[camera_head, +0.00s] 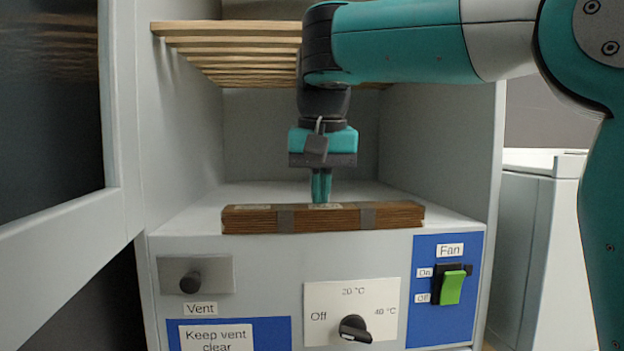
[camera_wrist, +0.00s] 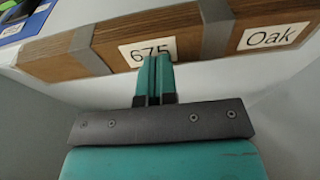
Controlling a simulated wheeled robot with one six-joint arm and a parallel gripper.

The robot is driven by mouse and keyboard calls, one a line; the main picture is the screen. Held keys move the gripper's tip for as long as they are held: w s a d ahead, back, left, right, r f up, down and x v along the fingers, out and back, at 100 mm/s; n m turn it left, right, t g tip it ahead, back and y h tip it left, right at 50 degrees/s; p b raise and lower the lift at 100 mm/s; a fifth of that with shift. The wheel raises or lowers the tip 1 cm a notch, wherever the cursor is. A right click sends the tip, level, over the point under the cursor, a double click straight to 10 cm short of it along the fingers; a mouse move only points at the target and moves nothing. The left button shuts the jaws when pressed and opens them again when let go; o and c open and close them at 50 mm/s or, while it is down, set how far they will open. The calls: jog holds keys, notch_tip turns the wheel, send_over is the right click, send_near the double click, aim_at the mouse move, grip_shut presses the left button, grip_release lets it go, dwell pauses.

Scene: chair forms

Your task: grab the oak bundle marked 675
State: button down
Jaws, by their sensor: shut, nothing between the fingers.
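The oak bundle (camera_head: 390,215) is a long brown block of wood strips with two grey bands. It lies across the front of the cabinet's lower surface. In the wrist view the bundle (camera_wrist: 170,30) carries a white label reading 675, its last digit partly covered by a fingertip, and another reading "Oak". My gripper (camera_head: 321,199) points down at the middle of the bundle, just behind it or over its top. In the wrist view my gripper's teal fingers (camera_wrist: 154,78) are together and empty, their tips at the 675 label. I cannot tell whether they touch it.
A slatted wooden shelf (camera_head: 225,42) sits above, near my arm. Side walls enclose the cabinet, and its door (camera_head: 60,220) stands open at left. The front panel has a vent knob (camera_head: 190,282), a temperature dial (camera_head: 354,328) and a green fan switch (camera_head: 453,287).

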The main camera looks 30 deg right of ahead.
jog(key=shift+s+f, duration=0.1)
jog(key=shift+f, duration=0.45)
jog(key=shift+r+p, duration=0.8)
jog(key=shift+p, duration=0.1)
